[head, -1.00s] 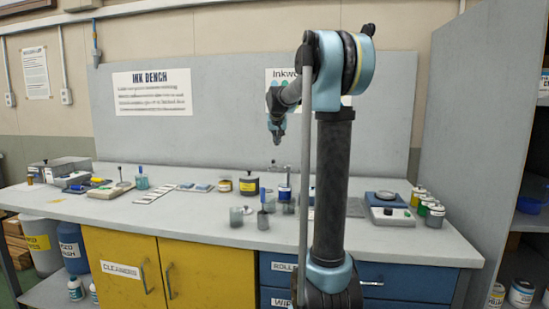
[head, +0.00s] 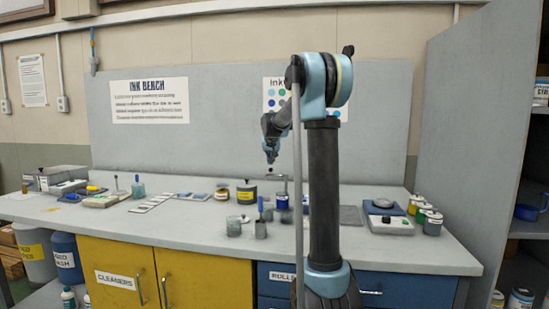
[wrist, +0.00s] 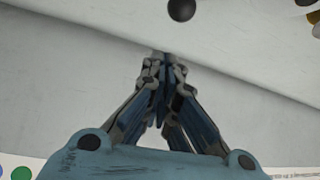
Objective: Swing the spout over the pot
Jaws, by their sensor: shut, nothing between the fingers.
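My gripper (head: 270,158) hangs above the back middle of the bench, pointing down, with nothing under its tips in contact. In the wrist view my gripper (wrist: 162,60) has its fingers together and empty. A thin grey horizontal piece (head: 283,178), possibly the spout, shows just below and right of the gripper, above a blue jar (head: 281,199). It is too small to tell which way it points. My arm hides part of the bench right of it.
Small grey cups (head: 234,226) stand near the front edge. A scale (head: 387,222) and several small jars (head: 433,223) are at the right. A dark round knob (wrist: 181,9) shows at the top of the wrist view. The left front of the bench is clear.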

